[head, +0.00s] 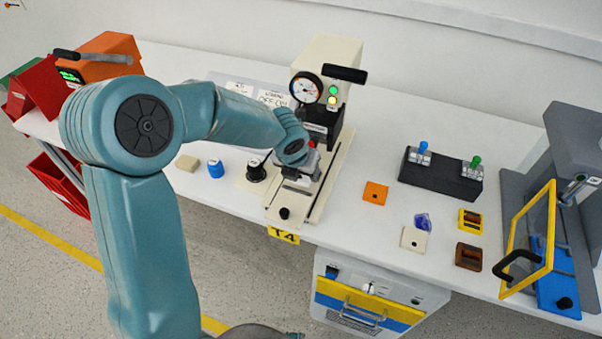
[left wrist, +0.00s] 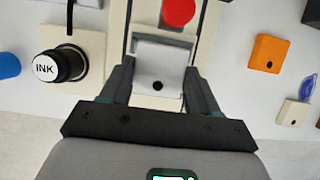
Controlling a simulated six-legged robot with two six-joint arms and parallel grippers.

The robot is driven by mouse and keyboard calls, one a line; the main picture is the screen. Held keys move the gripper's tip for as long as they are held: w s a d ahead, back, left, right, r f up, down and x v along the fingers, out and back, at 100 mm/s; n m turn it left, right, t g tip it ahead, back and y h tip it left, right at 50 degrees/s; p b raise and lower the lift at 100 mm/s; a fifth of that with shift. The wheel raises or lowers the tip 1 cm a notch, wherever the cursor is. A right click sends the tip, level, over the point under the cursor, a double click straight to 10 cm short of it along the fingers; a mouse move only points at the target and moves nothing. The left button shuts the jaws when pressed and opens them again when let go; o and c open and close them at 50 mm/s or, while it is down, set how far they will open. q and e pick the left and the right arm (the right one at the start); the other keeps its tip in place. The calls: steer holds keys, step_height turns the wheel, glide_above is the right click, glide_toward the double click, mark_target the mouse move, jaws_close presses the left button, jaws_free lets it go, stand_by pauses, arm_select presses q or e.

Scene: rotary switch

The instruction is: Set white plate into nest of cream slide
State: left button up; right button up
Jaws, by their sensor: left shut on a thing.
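The white plate (left wrist: 160,65), with a black dot near its lower edge, lies between the two fingers of my left gripper (left wrist: 158,75), which is shut on it. The cream slide (head: 290,196) is at the front of the press, with a black knob. In the left wrist view, cream slide surface (left wrist: 148,101) shows just below the plate. The plate is over the slide; I cannot tell whether it touches the nest. In the head view my left gripper (head: 300,176) is mostly hidden by its wrist. My right gripper is not in view.
A press (head: 326,75) with a gauge stands behind the slide; a red part (left wrist: 178,12) shows beyond the plate. An ink pot (head: 256,171) and blue cap (head: 215,169) are left. An orange plate (head: 375,193) and black switch box (head: 440,178) are right.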

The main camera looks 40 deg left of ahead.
arm_select(q)
steer(key=shift+x, duration=0.85)
steer(key=shift+s, duration=0.2)
steer(key=shift+s, duration=0.1)
steer(key=shift+f, duration=0.1)
steer(key=o, duration=1)
steer(key=shift+f, duration=0.1)
steer(key=shift+o, duration=0.2)
